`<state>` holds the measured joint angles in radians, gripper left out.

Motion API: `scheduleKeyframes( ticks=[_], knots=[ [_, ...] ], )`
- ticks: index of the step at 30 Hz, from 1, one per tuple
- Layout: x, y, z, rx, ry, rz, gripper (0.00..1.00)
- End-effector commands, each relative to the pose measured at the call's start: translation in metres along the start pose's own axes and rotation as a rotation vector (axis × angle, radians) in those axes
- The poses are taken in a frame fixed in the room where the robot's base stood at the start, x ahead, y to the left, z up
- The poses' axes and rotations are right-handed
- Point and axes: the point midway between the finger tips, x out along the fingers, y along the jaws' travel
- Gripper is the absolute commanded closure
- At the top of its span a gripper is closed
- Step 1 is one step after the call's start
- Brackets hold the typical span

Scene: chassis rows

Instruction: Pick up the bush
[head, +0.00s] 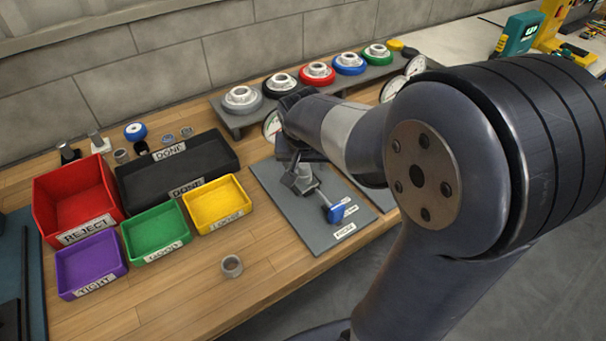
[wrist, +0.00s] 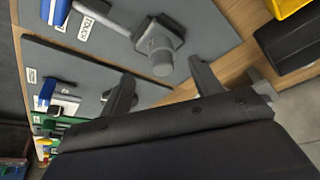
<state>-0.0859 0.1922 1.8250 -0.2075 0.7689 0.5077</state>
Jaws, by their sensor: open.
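A small grey hollow bush (head: 232,271) stands on the bare wooden bench, in front of the green and yellow trays in the head view. I cannot make it out in the wrist view. My gripper (wrist: 165,84) is open with nothing between its two fingers. It hangs over the grey mat (wrist: 215,22), close to a grey fixture (wrist: 155,38) with a round post. In the head view the arm partly hides my gripper, which is behind and to the right of the bush and well apart from it.
Red (head: 62,213), purple (head: 75,283), green (head: 133,251) and yellow (head: 195,221) trays and a black one (head: 135,196) stand left. The fixture's blue-tipped lever (head: 337,213) lies on the mat. A rack (head: 232,123) carries several coloured-ring parts. Bench around the bush is clear.

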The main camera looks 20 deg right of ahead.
Motion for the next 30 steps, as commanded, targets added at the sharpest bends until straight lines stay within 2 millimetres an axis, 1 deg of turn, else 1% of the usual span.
scheduleKeyframes(
  ticks=[5, 12, 15, 18, 24, 30],
  knots=[
    [0.013, 0.0, 0.0, -0.001, -0.002, 0.001, 0.39],
    [0.045, -0.003, -0.002, -0.002, -0.003, 0.001, 0.39],
    [0.054, -0.002, -0.002, -0.001, -0.002, 0.001, 0.39],
    [0.057, -0.003, -0.002, 0.0, 0.0, 0.0, 0.39],
    [0.057, -0.003, -0.002, -0.001, 0.001, -0.001, 0.39],
    [0.057, -0.003, -0.002, -0.001, 0.001, 0.0, 0.56]
  ],
)
